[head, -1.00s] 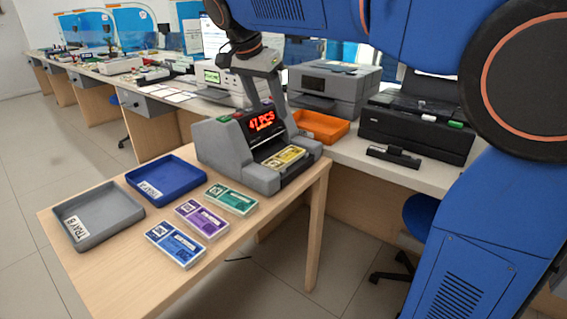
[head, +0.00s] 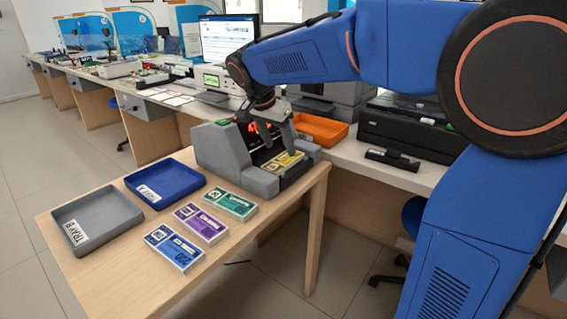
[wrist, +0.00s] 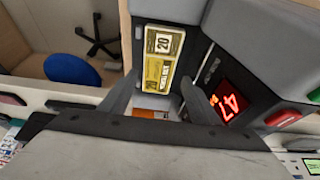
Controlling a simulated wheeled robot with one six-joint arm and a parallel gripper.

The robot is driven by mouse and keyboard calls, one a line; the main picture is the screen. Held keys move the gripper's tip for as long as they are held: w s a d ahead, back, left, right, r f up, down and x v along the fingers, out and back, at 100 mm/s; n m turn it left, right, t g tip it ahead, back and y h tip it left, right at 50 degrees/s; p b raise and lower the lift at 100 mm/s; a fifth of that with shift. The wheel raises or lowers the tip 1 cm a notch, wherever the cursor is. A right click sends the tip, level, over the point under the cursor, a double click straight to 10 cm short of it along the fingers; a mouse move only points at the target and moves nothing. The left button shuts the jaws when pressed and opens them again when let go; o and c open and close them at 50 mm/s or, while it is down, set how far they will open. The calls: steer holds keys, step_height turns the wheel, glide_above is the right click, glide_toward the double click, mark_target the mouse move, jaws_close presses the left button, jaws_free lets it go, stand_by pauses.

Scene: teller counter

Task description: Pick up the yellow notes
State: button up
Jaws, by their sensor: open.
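The yellow notes (head: 283,161) lie as a banded bundle in the output slot of the grey note counter (head: 222,150). In the wrist view the yellow notes (wrist: 160,58) show a "20" and sit just ahead of the fingertips, in line with the gap between them. My gripper (head: 277,146) is over the front of the counter, close above the notes. In the wrist view my gripper (wrist: 160,95) has its two fingers apart with nothing held between them. Whether a fingertip touches the counter is not clear.
Green (head: 230,203), purple (head: 201,222) and blue (head: 174,247) note bundles lie on the wooden table (head: 120,275). A blue tray (head: 165,181) and a grey tray (head: 97,219) stand left of them. An orange tray (head: 322,130) and printers stand on the counter behind.

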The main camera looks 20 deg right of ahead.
mark_target(283, 160)
steer(key=shift+s+a+x, duration=0.1)
steer(key=shift+s+x, duration=0.05)
steer(key=shift+x, duration=1)
steer(key=shift+s+a+x, duration=0.1)
steer(key=shift+s+x, duration=0.05)
steer(key=shift+x, duration=1.05)
steer(key=shift+f, duration=0.15)
steer(key=shift+c, duration=0.7)
steer(key=c, duration=0.8)
steer(key=shift+o, duration=0.2)
step_height(283, 160, up, 10)
